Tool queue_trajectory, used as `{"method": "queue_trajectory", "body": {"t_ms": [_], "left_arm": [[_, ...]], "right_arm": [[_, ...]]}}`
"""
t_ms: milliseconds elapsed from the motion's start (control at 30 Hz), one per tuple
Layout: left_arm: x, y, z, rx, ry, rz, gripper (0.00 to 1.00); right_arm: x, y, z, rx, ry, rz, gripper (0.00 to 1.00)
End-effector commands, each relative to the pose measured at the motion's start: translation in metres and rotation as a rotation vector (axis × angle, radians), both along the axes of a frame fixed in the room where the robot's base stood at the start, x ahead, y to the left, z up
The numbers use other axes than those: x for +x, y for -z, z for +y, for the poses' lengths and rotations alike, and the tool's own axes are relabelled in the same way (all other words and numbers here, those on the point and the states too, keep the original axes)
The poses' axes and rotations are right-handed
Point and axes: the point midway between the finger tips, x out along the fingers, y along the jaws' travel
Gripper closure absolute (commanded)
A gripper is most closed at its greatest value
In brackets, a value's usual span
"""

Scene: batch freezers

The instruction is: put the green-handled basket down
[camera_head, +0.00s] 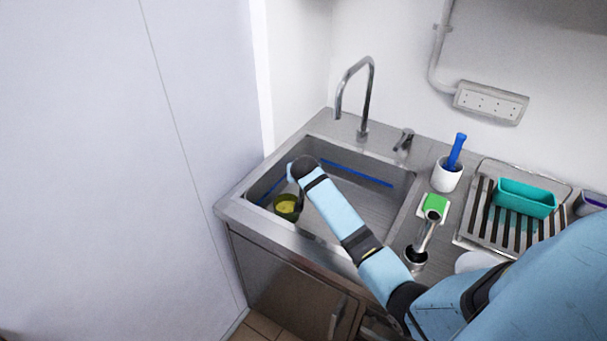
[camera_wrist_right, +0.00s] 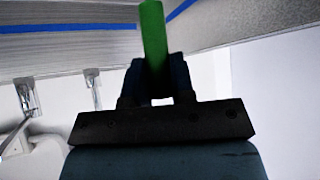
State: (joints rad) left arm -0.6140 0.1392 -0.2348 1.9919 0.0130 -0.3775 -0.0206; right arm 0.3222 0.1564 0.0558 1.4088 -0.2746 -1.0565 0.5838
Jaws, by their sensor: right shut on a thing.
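My right gripper (camera_wrist_right: 156,82) is shut on a green handle (camera_wrist_right: 153,28), which runs up between its fingers in the right wrist view. I take this as the green-handled basket's handle; the basket's body cannot be made out there. In the head view my right arm reaches in from the lower right over the steel sink (camera_head: 356,211), and its wrist is above the left part of the basin. The fingers and handle are hidden there. A dark green round container (camera_head: 287,206) with yellow inside shows in the basin below the wrist. My left gripper is not in view.
A tall tap (camera_head: 371,95) stands behind the sink. On the counter to the right are a white cup (camera_head: 446,176) with a blue-handled tool, a green pad (camera_head: 435,204) and a drying rack (camera_head: 482,230) with a teal tub (camera_head: 525,198). A pale wall panel borders the sink's left.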

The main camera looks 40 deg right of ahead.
Motion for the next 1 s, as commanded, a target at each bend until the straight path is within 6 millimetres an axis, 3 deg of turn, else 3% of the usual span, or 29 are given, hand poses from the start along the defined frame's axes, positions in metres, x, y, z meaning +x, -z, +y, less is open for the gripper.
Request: {"method": "queue_trajectory", "body": {"t_ms": [67, 100, 200, 567, 1000], "left_arm": [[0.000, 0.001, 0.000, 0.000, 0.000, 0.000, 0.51], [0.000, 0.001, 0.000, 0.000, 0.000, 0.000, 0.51], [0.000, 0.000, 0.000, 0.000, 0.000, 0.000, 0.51], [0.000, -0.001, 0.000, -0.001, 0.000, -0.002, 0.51], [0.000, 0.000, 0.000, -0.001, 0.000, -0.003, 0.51]], "right_arm": [[0.000, 0.003, 0.000, 0.000, 0.000, 0.000, 1.00], [0.000, 0.003, 0.000, 0.001, 0.000, 0.001, 0.73], [0.000, 0.003, 0.000, 0.001, 0.000, 0.001, 0.52], [-0.001, -0.002, 0.001, 0.001, -0.001, 0.000, 0.52], [-0.052, -0.062, 0.036, 0.002, -0.001, -0.001, 0.52]]}}
